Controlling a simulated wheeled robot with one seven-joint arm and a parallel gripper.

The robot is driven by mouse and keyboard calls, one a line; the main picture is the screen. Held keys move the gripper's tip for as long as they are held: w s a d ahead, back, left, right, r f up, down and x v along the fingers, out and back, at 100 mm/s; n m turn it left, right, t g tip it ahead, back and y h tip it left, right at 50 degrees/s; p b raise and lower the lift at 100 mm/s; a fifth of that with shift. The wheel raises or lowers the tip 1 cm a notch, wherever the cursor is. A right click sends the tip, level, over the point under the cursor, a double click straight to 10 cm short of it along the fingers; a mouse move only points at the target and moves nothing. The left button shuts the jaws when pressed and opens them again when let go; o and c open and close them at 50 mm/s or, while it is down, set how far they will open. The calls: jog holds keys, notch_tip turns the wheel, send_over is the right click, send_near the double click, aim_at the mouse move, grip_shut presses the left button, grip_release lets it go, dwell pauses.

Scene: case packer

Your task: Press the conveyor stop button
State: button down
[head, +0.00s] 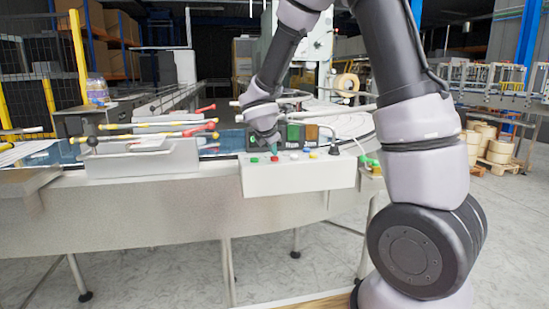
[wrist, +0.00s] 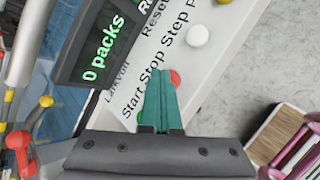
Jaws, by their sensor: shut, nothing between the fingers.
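The control panel (head: 298,178) is a pale box on the front of the machine, with a row of buttons on top. The red stop button (wrist: 175,77) shows in the wrist view, just right of my fingertips and partly covered by them. It also shows in the head view (head: 274,159), right under my gripper. My gripper (wrist: 160,72) is shut and empty, with teal fingers pointing at the panel by the printed word "Stop". In the head view my gripper (head: 273,151) reaches down over the panel. I cannot tell whether the fingertips touch the button.
A green button (wrist: 141,116) lies left of my fingers, partly hidden; a white button (wrist: 197,36) lies farther along the row. A display (wrist: 98,42) reading "0 packs" stands behind the buttons. A black knob (head: 334,150) sits at the panel's right end.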

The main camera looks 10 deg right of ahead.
aim_at(273, 158)
jog(key=shift+r, duration=0.65)
jog(key=shift+r, duration=2.5)
